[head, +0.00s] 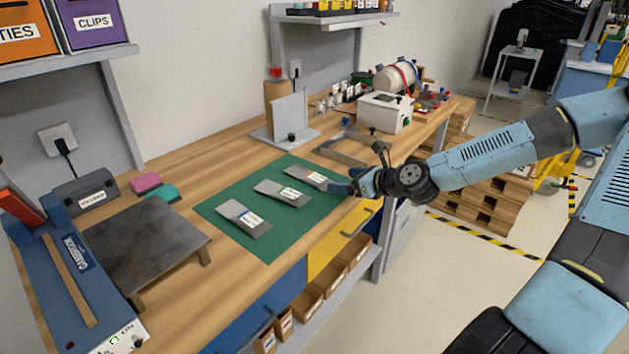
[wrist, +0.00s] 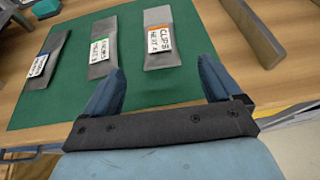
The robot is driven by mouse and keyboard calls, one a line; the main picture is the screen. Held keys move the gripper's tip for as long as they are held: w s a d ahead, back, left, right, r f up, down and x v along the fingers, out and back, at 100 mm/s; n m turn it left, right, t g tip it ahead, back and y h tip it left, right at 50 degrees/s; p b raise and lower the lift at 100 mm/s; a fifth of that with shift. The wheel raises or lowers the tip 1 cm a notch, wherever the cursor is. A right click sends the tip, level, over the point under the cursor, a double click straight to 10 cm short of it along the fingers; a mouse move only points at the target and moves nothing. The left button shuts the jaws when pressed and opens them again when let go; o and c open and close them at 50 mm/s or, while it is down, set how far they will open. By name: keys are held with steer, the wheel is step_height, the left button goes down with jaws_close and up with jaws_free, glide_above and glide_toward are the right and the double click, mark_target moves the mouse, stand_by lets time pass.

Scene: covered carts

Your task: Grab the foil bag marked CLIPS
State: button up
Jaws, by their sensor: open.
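Three grey foil bags lie in a row on a green mat (head: 222,210) on the wooden workbench. The foil bag marked CLIPS (wrist: 162,38) has an orange-edged label and is the right one in the wrist view. In the head view it is the far bag (head: 308,176), closest to my gripper (head: 354,184). The middle bag (wrist: 103,46) has a green-edged label, and the left bag (wrist: 47,55) a blue-edged one. My gripper (wrist: 160,82) is open and empty. In the wrist view its fingers point toward the CLIPS bag, with the bag ahead between their lines.
A grey metal bracket (head: 349,147) lies just beyond the mat. A white box (head: 385,112) and a roll stand (head: 287,120) are farther back. A dark raised plate (head: 140,244) and a blue sealer (head: 70,270) stand at the left.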

mark_target(317, 177)
steer(key=shift+x, duration=2.8)
steer(key=shift+r+x, duration=0.15)
steer(key=shift+x, duration=0.8)
steer(key=shift+r+x, duration=0.1)
steer(key=shift+x, duration=1.7)
steer(key=c, duration=1.1)
